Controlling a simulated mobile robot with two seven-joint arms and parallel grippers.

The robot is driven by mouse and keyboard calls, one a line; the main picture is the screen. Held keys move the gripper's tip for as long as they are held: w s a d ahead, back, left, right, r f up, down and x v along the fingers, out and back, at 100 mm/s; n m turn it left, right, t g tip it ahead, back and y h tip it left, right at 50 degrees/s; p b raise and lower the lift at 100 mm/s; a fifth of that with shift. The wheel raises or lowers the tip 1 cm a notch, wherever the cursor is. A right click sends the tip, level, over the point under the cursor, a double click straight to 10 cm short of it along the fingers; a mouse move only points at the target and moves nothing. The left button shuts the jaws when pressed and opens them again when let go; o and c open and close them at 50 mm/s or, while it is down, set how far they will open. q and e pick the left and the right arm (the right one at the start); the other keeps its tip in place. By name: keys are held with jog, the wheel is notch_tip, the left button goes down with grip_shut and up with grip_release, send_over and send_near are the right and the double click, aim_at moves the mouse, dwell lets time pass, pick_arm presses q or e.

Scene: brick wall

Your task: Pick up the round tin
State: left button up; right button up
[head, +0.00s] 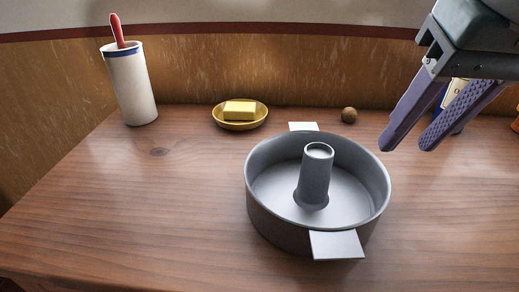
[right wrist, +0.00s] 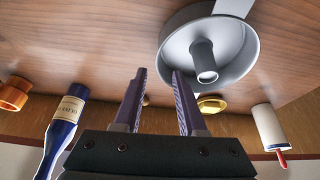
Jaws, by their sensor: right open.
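The round tin (head: 262,222) is a grey ring-shaped baking tin with a hollow centre tube and a flat tab at the front and the back. It stands upright on the wooden table, and it also shows in the right wrist view (right wrist: 176,62). My right gripper (head: 404,148) is open and empty, above the table, behind and to the right of the tin. In the right wrist view its two fingers (right wrist: 158,74) are apart, with nothing between them at the tips. The tin is not touched. My left gripper is not in view.
On the table (head: 130,215), a white crock (head: 131,85) with a red-handled tool stands at back left. A yellow dish (head: 240,124) with butter and a small brown ball (head: 349,115) lie behind the tin. A blue bottle (right wrist: 65,120) and orange pot (right wrist: 13,94) stand at right. Front left is clear.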

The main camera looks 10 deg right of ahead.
aim_at(383, 170)
jog(key=b+x, duration=0.2)
jog(key=x, duration=0.7)
jog(key=shift+d+f, duration=0.1)
jog(key=shift+f, duration=0.05)
grip_shut()
dwell(1.1)
